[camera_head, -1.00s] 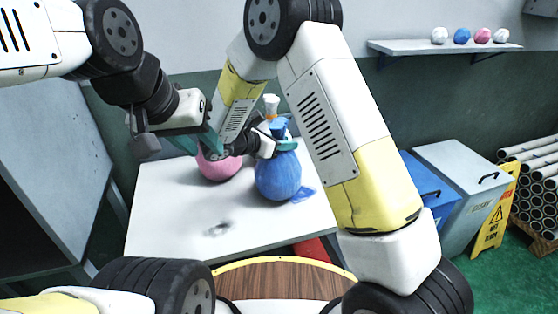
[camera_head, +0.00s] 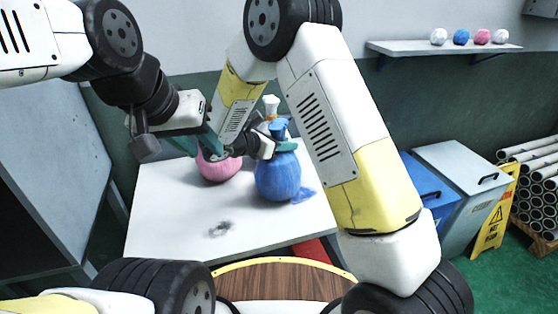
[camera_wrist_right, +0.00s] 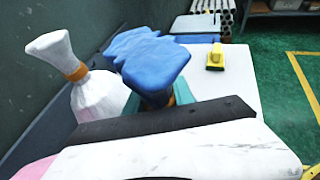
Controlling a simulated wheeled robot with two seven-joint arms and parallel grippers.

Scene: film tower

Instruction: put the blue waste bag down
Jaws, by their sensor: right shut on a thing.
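The blue waste bag (camera_head: 278,180) is round with a gathered blue neck and is upright over the white table (camera_head: 165,220). Its base looks at or very near the tabletop; contact is unclear. My right gripper (camera_head: 283,146) is shut on its neck; the bag's flared top (camera_wrist_right: 152,60) fills the middle of the wrist view. My left gripper (camera_head: 212,146) is above the pink bag (camera_head: 218,168), left of the blue one; whether its fingers are open is unclear.
A white bag with an orange tie (camera_wrist_right: 96,92) stands close by the blue bag. A blue patch (camera_head: 303,195) and a dark smudge (camera_head: 220,229) mark the table. The table's front left is clear. A small yellow object (camera_wrist_right: 215,57) is in the wrist view.

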